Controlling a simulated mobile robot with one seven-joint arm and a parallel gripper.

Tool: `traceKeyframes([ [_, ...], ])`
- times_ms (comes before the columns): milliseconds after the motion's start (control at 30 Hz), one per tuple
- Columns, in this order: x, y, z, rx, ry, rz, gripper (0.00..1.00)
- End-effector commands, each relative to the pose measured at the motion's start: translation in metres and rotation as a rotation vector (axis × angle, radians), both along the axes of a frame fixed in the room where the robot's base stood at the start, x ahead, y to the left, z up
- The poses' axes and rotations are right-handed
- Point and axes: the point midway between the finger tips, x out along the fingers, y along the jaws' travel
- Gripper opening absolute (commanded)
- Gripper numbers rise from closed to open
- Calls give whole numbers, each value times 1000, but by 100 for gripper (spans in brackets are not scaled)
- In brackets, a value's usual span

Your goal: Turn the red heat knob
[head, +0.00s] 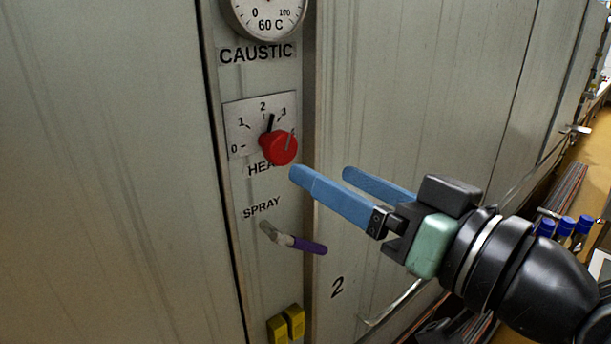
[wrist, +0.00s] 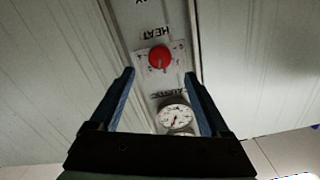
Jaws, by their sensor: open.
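The red heat knob (head: 279,148) sits on a white dial plate (head: 240,127) with numbers, on the metal panel strip. My gripper (head: 318,172) has two blue fingers, apart and empty. In the head view its tips are just right of and a little below the knob, not touching it. The wrist view shows my gripper (wrist: 159,75) open too.
A round gauge (head: 266,14) marked in C is above the CAUSTIC label. Below the knob is a purple-handled SPRAY lever (head: 308,245), then yellow blocks (head: 286,324). A bent metal handle (head: 396,303) is below my gripper. Blue-capped items (head: 565,226) stand at the right.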

Motion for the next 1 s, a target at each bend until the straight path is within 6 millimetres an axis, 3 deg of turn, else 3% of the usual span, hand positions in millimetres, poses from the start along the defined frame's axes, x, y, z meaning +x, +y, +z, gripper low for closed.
traceKeyframes([
  [233,-22,-16,0,1,-1,0,80],
  [667,-20,-14,2,-1,-7,-11,80],
  [833,3,-1,21,-8,-96,-139,80],
  [1000,16,18,65,-26,-304,-347,80],
])
